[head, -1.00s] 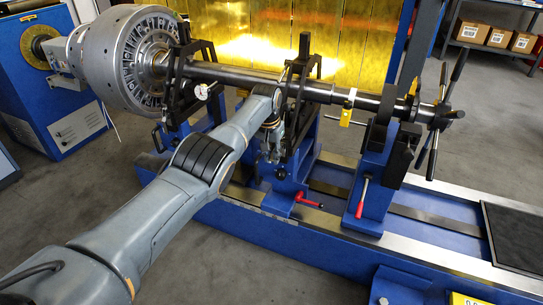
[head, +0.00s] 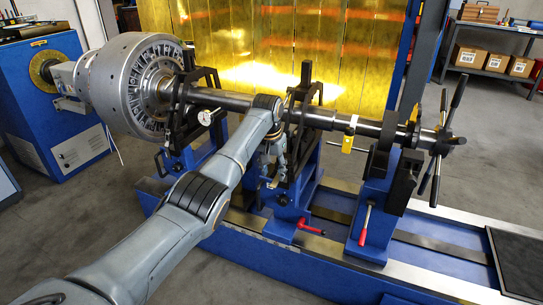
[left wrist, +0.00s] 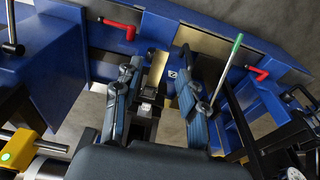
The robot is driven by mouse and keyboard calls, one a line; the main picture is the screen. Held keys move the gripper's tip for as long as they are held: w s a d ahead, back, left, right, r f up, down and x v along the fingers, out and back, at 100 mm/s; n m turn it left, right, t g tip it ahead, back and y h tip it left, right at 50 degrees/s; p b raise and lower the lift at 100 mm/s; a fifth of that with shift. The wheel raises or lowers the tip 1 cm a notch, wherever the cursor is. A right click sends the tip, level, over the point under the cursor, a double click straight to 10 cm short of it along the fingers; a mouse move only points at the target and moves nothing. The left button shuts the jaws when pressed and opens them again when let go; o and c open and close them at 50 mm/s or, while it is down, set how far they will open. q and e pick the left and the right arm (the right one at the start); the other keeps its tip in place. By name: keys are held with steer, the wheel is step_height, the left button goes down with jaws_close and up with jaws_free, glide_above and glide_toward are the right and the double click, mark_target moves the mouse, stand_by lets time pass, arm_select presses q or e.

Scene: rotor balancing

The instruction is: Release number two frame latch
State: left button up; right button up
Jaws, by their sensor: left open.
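My left gripper (head: 270,180) points down beside the near side of the middle black bearing frame (head: 303,110), above its blue pedestal. It also shows in the left wrist view (left wrist: 160,82), with its two fingers apart. A dark block with a small bright metal top (left wrist: 147,100) shows in the gap between them; I cannot tell whether a finger touches it. A small marked plate (left wrist: 172,74) on blue metal lies beyond it. I cannot clearly make out the frame's latch in the head view, where the hand covers part of the frame. My right gripper is out of view.
The rotor shaft (head: 235,98) runs above, with a large slotted disc (head: 130,82) at left. A green-tipped lever (left wrist: 226,70) rises close beside the right finger. Red handles stick out at the middle pedestal (head: 312,228) and right pedestal (head: 364,226). A dial gauge (head: 204,117) hangs from the left frame.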

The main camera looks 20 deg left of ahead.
arm_select(q)
step_height(320, 180, up, 7)
steer(key=s, duration=0.1)
steer(key=shift+f, duration=0.15)
stand_by(0.3)
